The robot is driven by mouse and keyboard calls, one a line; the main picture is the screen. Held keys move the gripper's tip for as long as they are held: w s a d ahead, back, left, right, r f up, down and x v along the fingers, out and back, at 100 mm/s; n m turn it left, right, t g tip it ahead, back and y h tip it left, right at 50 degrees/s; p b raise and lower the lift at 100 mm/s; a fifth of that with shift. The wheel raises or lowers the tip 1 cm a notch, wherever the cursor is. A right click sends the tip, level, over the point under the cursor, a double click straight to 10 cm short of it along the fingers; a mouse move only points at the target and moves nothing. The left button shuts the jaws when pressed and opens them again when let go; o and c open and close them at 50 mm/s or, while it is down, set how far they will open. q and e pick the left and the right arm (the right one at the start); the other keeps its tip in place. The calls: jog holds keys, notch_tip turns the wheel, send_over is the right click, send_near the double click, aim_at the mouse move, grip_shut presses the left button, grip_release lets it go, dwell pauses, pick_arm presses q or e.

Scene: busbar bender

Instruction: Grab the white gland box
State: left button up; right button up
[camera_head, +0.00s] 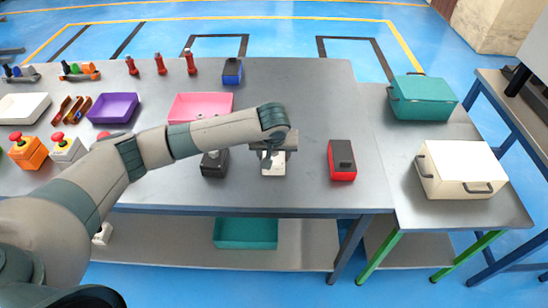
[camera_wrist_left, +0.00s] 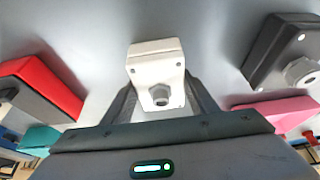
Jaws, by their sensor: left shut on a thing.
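The white gland box (camera_head: 273,164) is on the grey table, below the end of my left arm in the head view. In the left wrist view the white gland box (camera_wrist_left: 157,72) sits between the two fingers, with its round gland facing the camera. My left gripper (camera_wrist_left: 158,98) is shut on the white gland box. In the head view my left gripper (camera_head: 272,152) is partly hidden by its own wrist. I cannot tell whether the box touches the table. My right gripper is not in view.
A black gland box (camera_head: 214,163) stands to the left and a red and black box (camera_head: 342,160) to the right. A pink tray (camera_head: 200,105) lies behind. A teal case (camera_head: 422,97) and a cream case (camera_head: 462,168) stand on the right side table.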

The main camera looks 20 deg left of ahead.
pick_arm(q)
jog(key=shift+r, duration=0.1)
jog(key=shift+r+b, duration=0.3)
jog(key=shift+r, duration=0.2)
jog(key=r, duration=0.1)
jog(key=r+b, duration=0.1)
jog(key=d+r, duration=0.1)
jog(key=shift+w+r, duration=0.15)
jog(key=shift+w, duration=0.25)
jog(key=w+d+r+b, duration=0.4)
jog(key=w+d+r, duration=0.2)
jog(key=w+d, duration=0.1)
jog(key=shift+d+r, duration=0.25)
jog(key=shift+d, duration=0.05)
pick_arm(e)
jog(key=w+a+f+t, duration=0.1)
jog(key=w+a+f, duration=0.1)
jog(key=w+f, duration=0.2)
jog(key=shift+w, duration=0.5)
